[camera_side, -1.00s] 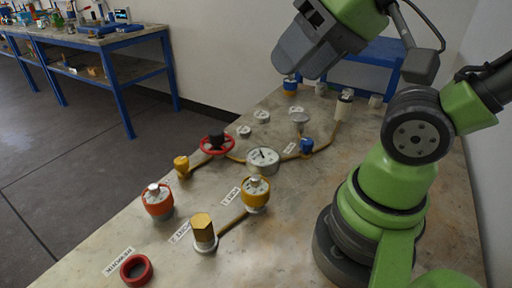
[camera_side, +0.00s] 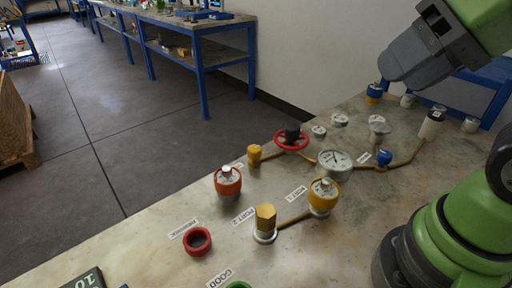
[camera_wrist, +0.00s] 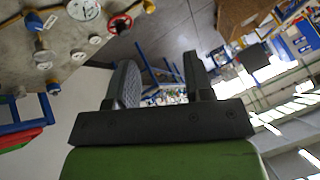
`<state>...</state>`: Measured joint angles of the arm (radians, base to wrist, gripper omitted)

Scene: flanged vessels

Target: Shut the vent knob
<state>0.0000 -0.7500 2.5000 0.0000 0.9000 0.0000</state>
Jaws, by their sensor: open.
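I cannot tell for sure which fitting is the vent knob; the labels near the candidates are too small to read. A small blue knob (camera_side: 384,157) sits on the brass pipe right of the round gauge (camera_side: 335,163). A red handwheel with a black hub (camera_side: 292,138) stands left of the gauge; it also shows in the wrist view (camera_wrist: 120,22). My gripper (camera_wrist: 160,68) is open, with nothing between its fingers. In the side view its grey body is high above the far right of the bench, clear of all fittings; its fingertips are not clear there.
Orange-red (camera_side: 228,182) and yellow (camera_side: 323,195) dial-topped vessels, a brass hex cap on a white base (camera_side: 265,222) and a red ring (camera_side: 197,241) stand on the stone bench (camera_side: 150,245). A tall white cylinder (camera_side: 431,124) stands at the back right.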

